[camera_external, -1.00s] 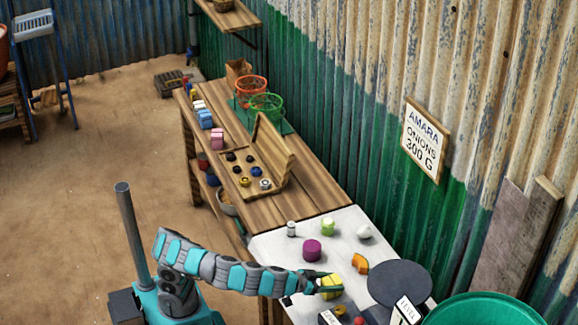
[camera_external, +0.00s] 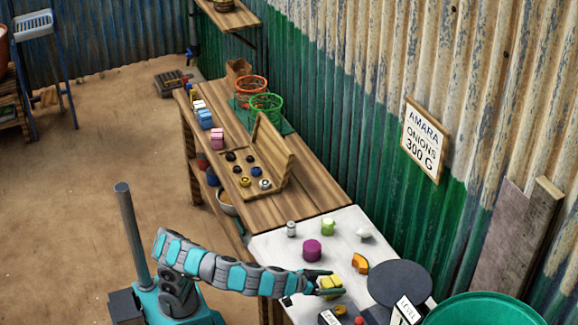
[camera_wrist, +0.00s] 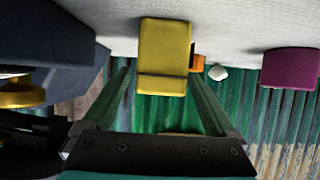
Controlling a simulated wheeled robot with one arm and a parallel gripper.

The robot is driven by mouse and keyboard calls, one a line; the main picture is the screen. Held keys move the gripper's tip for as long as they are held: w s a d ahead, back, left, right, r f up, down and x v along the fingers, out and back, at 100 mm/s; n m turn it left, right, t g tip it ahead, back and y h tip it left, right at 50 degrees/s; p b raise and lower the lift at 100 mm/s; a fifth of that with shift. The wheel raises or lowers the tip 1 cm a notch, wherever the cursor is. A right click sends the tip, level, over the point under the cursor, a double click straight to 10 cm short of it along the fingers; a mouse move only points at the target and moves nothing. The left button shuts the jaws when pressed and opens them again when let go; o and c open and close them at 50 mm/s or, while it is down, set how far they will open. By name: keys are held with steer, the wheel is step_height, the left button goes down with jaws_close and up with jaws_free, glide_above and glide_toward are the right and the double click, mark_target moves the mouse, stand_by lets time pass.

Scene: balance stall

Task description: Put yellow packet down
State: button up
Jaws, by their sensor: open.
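The yellow packet (camera_external: 329,285) is on the pale tabletop (camera_external: 281,261), near my gripper's end. In the wrist view the packet (camera_wrist: 165,45) appears upright as a block touching the white surface, which is at the top of that picture. My gripper (camera_external: 324,282) is open. In the wrist view its green fingers (camera_wrist: 158,85) stand apart on either side of the packet's line, with gaps beside the packet. Part of the packet is behind a finger in the external view.
A purple cylinder (camera_external: 312,250), an orange piece (camera_external: 360,263), a green-white piece (camera_external: 328,227) and a white lump (camera_external: 363,234) stand on the tabletop. A dark round plate (camera_external: 399,284) is to the right. A dark block (camera_wrist: 45,45) is close beside the gripper in the wrist view.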

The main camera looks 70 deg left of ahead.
steer(key=v, duration=1.2)
steer(key=shift+b, duration=0.3)
